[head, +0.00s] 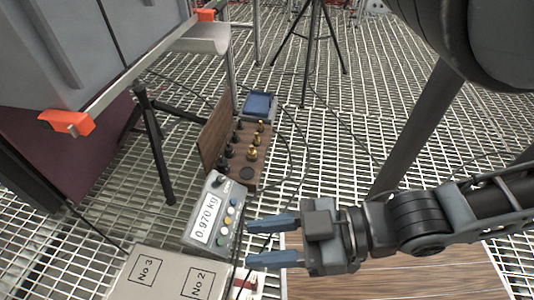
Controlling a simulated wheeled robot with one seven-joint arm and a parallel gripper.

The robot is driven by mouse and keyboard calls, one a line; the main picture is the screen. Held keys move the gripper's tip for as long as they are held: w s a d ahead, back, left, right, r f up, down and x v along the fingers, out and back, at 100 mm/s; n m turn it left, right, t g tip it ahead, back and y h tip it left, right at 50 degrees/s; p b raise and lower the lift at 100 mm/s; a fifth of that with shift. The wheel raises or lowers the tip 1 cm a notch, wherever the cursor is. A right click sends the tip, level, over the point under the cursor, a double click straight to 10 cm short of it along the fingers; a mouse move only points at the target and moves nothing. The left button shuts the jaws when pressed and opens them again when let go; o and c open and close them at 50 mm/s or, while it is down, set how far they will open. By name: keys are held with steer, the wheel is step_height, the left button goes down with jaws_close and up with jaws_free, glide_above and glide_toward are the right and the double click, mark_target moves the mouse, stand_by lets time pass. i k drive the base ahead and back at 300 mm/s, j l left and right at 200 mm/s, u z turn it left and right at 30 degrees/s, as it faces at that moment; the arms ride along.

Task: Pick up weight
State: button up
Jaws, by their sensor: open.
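Several small weights stand in rows in an open wooden case in the head view. Some are brass, such as one brass weight (252,154), and some are dark, such as one dark weight (229,150). The wooden case (207,139) has its lid raised on the left side. My gripper (249,243) is open and empty, its two blue fingers pointing left. It is below the case in the picture, beside the right edge of a grey scale display (207,222) reading 0.970 kg. I cannot tell whether the fingers touch anything.
A pale box (165,275) marked No 3 and No 2 lies at the bottom. A blue tray (259,104) sits behind the case. A black tripod (308,50) stands further back. A grey cabinet with orange corners (66,122) overhangs the left. Cables cross the grating.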

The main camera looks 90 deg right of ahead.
mark_target(251, 152)
steer(key=k+l+z, duration=0.1)
steer(key=l+z, duration=0.2)
steer(key=z, duration=0.15)
steer(key=k+l+z, duration=0.1)
steer(key=l+z, duration=0.2)
steer(key=z, duration=0.2)
steer(key=k+z, duration=0.1)
steer(key=z, duration=0.3)
steer(key=i+l+u, duration=0.3)
steer(key=u, duration=0.15)
steer(key=i+l+u, duration=0.25)
steer(key=l+u, duration=0.2)
steer(key=l, duration=0.15)
